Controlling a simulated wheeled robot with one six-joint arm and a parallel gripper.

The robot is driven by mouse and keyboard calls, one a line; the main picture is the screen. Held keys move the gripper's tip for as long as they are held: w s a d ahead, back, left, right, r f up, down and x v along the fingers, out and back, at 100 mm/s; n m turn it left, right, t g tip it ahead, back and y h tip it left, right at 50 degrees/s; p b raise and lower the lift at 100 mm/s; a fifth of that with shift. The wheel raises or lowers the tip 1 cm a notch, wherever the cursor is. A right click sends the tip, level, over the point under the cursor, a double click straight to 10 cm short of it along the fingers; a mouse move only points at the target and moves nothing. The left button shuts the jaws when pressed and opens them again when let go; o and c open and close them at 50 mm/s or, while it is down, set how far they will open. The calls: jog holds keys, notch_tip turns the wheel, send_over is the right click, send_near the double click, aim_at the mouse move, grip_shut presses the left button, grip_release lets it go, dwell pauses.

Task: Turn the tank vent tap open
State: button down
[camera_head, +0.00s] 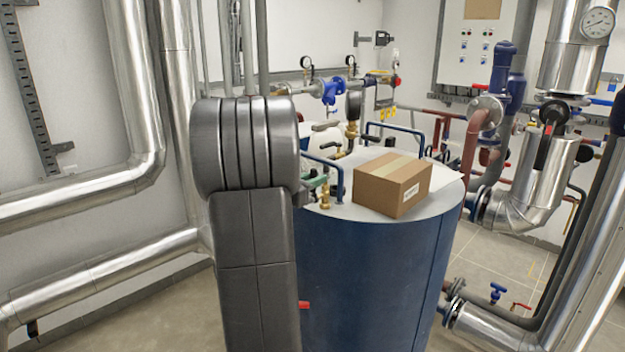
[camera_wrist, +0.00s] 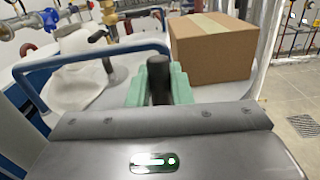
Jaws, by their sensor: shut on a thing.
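The blue tank (camera_head: 350,285) with a pale top stands in the middle of the head view. A small brass fitting (camera_head: 325,197) stands at the top's near left edge, by the green fingers of my gripper (camera_head: 317,184), which my arm partly hides. In the wrist view my gripper (camera_wrist: 158,90) is shut on an upright black handle (camera_wrist: 158,72), which appears to be the vent tap's. The tap's body is hidden below the fingers, so I cannot tell how far it is turned.
A cardboard box (camera_head: 394,184) lies on the tank top, close to the right of my gripper. A blue rail (camera_wrist: 90,58) runs close on the left, with a white wrapped object (camera_wrist: 82,72) behind it. Gauges and pipes stand behind the tank.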

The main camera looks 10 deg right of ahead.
jog(key=shift+w+a+n, duration=0.15)
jog(key=shift+w+n, duration=0.05)
jog(key=shift+n, duration=0.3)
jog(key=c, duration=1.3)
grip_release()
jog(key=shift+a, duration=0.1)
jog(key=b+v, duration=0.3)
jog(key=v, duration=1)
jog(key=shift+s+a, duration=0.25)
jog(key=shift+d, duration=0.1)
jog(key=p+x, duration=0.3)
jog(key=x, duration=1)
jog(key=shift+w+d, duration=0.25)
